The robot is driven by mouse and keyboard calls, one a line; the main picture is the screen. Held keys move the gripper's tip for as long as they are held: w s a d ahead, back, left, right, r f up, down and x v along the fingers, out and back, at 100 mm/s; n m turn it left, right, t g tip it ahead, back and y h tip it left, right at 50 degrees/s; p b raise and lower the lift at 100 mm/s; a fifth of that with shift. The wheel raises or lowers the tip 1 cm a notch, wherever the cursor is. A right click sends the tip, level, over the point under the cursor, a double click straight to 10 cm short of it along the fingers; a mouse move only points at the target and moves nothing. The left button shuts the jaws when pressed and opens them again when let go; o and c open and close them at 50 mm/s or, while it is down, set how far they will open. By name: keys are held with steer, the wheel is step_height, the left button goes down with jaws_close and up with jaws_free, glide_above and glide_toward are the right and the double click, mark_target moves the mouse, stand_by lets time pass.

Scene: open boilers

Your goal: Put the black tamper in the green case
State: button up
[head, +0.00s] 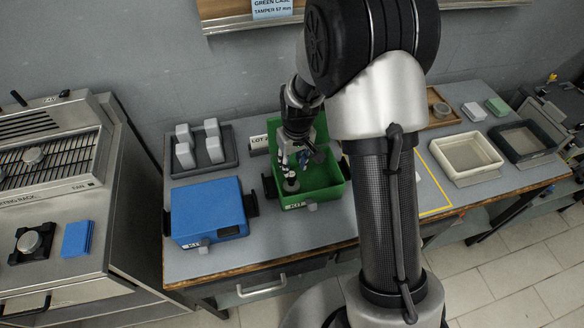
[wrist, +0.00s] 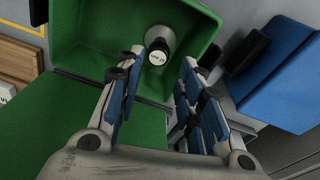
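The green case (head: 322,194) stands open on the bench, its lid raised at the back. It also fills the left and middle of the wrist view (wrist: 85,45). A tamper (wrist: 159,42) with a pale grey base and a round white label on its dark top stands inside the case, near a wall. In the head view its grey base (head: 291,186) shows on the case floor, partly hidden by my gripper. My gripper (head: 293,167) reaches down into the case above the tamper. In the wrist view its blue-padded fingers (wrist: 160,72) are apart, with the tamper beyond and between the tips.
A closed blue case (head: 207,210) stands left of the green one. Behind it is a dark tray (head: 203,152) with grey blocks. Cream (head: 465,155) and black (head: 522,142) bins stand at the right. A wall sign (head: 271,8) names the green case and a 57 mm tamper.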

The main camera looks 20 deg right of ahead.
steer(key=s+r+t, duration=0.1)
steer(key=s+r, duration=0.3)
steer(key=r, duration=0.3)
steer(key=s+r+m, duration=0.1)
steer(key=s+r, duration=0.3)
steer(key=r, duration=0.3)
steer(key=s+r+t, duration=0.1)
steer(key=s+r, duration=0.2)
steer(key=r, duration=0.4)
steer(key=s+r, duration=0.2)
steer(key=s, duration=0.6)
steer(key=s+r+m+t, duration=0.1)
steer(key=s+r, duration=0.2)
steer(key=s, duration=0.5)
steer(key=shift+p, duration=0.3)
steer(key=shift+w, duration=0.1)
